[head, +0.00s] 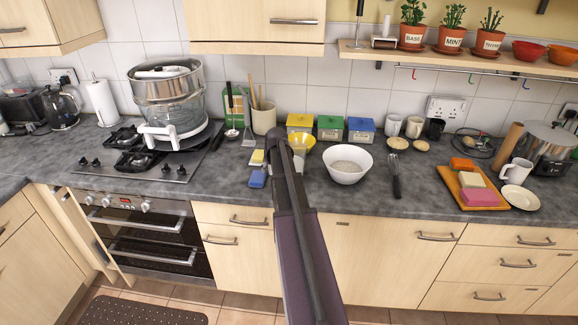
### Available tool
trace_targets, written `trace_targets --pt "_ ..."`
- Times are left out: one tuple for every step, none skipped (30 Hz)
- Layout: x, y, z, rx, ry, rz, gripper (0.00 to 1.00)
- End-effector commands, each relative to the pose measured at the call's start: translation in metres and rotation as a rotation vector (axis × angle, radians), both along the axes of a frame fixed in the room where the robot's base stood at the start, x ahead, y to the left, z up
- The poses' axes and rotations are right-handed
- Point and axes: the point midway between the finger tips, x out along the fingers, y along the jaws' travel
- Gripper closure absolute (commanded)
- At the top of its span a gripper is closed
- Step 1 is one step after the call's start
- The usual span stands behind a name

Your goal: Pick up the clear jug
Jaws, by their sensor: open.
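A see-through kettle-like vessel (63,107) with a dark handle stands on the counter at the far left, by the wall. My dark arm rises from the bottom middle and ends above the counter, in front of the yellow bowl. No gripper fingers show, and my arm hides part of the counter behind it.
A large steamer (168,92) stands on the hob (180,165). A board (458,183) bears several coloured blocks. A shelf (470,58) with pots overhangs the right.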

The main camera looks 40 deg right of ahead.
Motion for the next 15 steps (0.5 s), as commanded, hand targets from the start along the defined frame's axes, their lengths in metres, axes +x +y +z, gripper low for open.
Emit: trace_targets --pt "0.0000 -0.0001 0.0000 0.000 0.000 0.000 0.42" --pt "-0.0001 -0.0001 0.0000 0.000 0.000 0.000 0.51" --pt "-0.0001 -0.0001 0.0000 0.000 0.000 0.000 0.62" --pt "-0.0001 -0.0001 0.0000 0.000 0.000 0.000 0.71" --pt "-0.0001 -0.0001 0.0000 0.000 0.000 0.000 0.80" --pt "-0.0001 -0.0001 0.0000 0.000 0.000 0.000 0.92" --pt "-0.0001 -0.0001 0.0000 0.000 0.000 0.000 1.00" --pt "-0.0001 -0.0001 0.0000 0.000 0.000 0.000 1.00" --pt "-0.0002 -0.0002 0.0000 0.000 0.000 0.000 1.00" --pt "-0.0002 -0.0002 0.0000 0.000 0.000 0.000 1.00" --pt "-0.0002 -0.0002 0.0000 0.000 0.000 0.000 1.00" --pt "0.0000 -0.0003 0.0003 -0.002 -0.001 0.001 1.00" --pt "0.0000 -0.0004 0.0002 -0.001 -0.001 0.000 1.00" --pt "0.0000 -0.0004 0.0002 -0.001 -0.001 0.000 1.00" --pt "0.0000 -0.0003 0.0002 0.000 -0.001 0.000 1.00"
